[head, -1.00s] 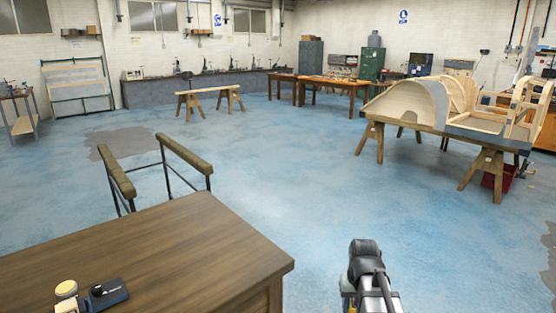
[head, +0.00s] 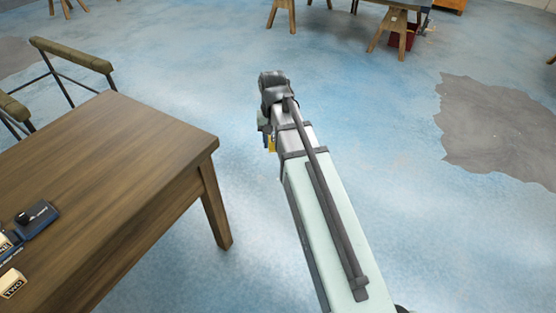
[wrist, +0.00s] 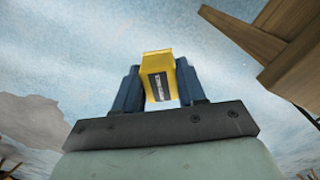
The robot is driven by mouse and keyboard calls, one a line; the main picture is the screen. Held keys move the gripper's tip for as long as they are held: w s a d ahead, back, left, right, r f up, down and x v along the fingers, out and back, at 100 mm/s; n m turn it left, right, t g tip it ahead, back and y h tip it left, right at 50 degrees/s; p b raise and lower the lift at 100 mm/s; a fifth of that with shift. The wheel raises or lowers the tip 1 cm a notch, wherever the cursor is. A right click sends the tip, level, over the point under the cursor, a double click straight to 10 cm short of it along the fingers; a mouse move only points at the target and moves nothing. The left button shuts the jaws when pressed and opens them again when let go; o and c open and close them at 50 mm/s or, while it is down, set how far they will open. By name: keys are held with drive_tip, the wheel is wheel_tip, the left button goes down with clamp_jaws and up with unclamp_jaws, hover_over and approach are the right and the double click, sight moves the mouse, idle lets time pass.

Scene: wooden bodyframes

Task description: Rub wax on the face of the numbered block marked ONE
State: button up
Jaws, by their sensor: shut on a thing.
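My gripper (wrist: 160,85) is shut on a yellow block (wrist: 157,68) with a dark label, likely the wax, held between its blue fingers. In the head view my gripper (head: 267,135) is above the floor, to the right of the wooden table and apart from it; a bit of yellow (head: 271,143) shows there. A small pale lettered block (head: 12,283) lies on the table at the left edge. Its lettering seems to read ONE, but is small. Another pale lettered block (head: 5,243), cut off by the frame, is just beyond it; I cannot read its word surely.
A blue and black tool (head: 37,219) lies on the table (head: 130,170) beside the blocks. The table's corner and leg are left of my arm. A padded-rail stand (head: 70,55) is behind the table. Sawhorses (head: 395,35) stand far off. The floor between is clear.

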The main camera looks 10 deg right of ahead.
drive_tip(key=w+a+r, duration=0.4)
drive_tip(key=a+r, duration=0.4)
drive_tip(key=r, duration=0.1)
drive_tip(key=s+a+r+n, duration=0.1)
drive_tip(key=a+r+n, duration=0.15)
drive_tip(key=a, duration=1.15)
drive_tip(key=s+a+f+n, duration=0.1)
drive_tip(key=s+a+n, duration=0.4)
drive_tip(key=a, duration=1.6)
drive_tip(key=s+a+f+n, duration=0.15)
drive_tip(key=s+a, duration=0.85)
drive_tip(key=a, duration=1.1)
drive_tip(key=s+a+f+n, duration=0.2)
drive_tip(key=s+a, duration=0.5)
drive_tip(key=a, duration=1.4)
drive_tip(key=shift+w+d+f, duration=0.1)
drive_tip(key=shift+d+f, duration=0.05)
drive_tip(key=shift+f, duration=1.45)
drive_tip(key=shift+d+f, duration=0.15)
drive_tip(key=shift+f, duration=1.4)
drive_tip(key=shift+w+d+f, duration=0.6)
drive_tip(key=shift+f, duration=0.05)
drive_tip(key=shift+w+d, duration=1.8)
drive_tip(key=s+a, duration=0.4)
drive_tip(key=shift+s+a, duration=0.25)
drive_tip(key=shift+a, duration=0.05)
drive_tip(key=shift+s+a+r, duration=0.15)
drive_tip(key=shift+s+a, duration=0.05)
wheel_tip(320, 180, up, 8)
